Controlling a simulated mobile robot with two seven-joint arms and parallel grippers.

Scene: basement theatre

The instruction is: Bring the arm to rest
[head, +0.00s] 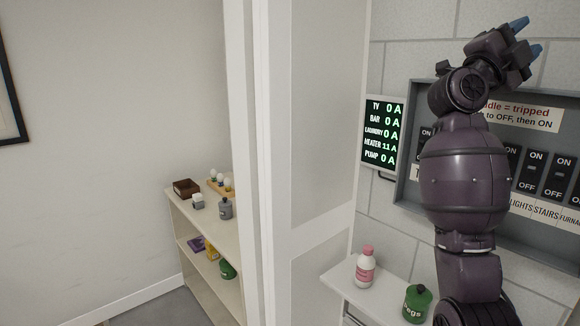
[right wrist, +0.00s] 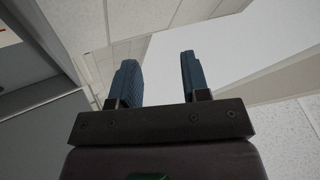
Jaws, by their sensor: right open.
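My right arm rises on the right of the head view, in front of a grey breaker panel (head: 408,188). My right gripper (head: 530,36) is at the top, above the panel's upper edge, with blue fingertips pointing up and to the right. In the right wrist view the two blue fingers of the gripper (right wrist: 158,78) stand apart with nothing between them, against the ceiling. The arm hides part of the panel and its switches. My left gripper is not in view.
Below, a white shelf (head: 340,278) holds a pink-and-white bottle (head: 365,268) and a green container (head: 416,304) close to my arm. A white door frame (head: 262,160) stands left, beyond it a low shelf unit (head: 188,222).

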